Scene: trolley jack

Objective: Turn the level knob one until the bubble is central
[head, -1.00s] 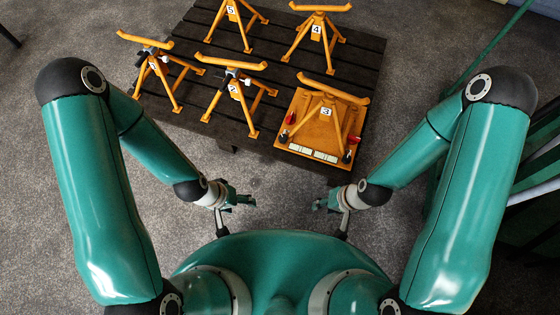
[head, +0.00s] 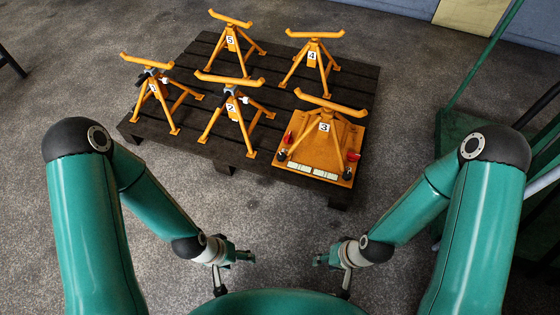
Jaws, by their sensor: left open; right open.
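An orange levelling board (head: 334,156) lies on the right front of a dark slatted pallet, with an orange stand marked 3 (head: 324,128) on it. Pale strips that look like level vials (head: 313,172) lie along its front edge; the bubble is too small to make out. Red knobs show on the board, one at the left (head: 288,138) and one at the right (head: 353,156). Dark knobs sit near its front corners, left (head: 282,155) and right (head: 347,174). My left gripper (head: 246,257) and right gripper (head: 322,260) are open and empty, in front of the pallet, apart from the board.
The pallet (head: 190,146) also bears orange stands marked 1 (head: 153,88), 2 (head: 231,107), 4 (head: 312,56) and 5 (head: 230,41). A green frame (head: 455,130) stands at the right. The floor between my grippers and the pallet is clear.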

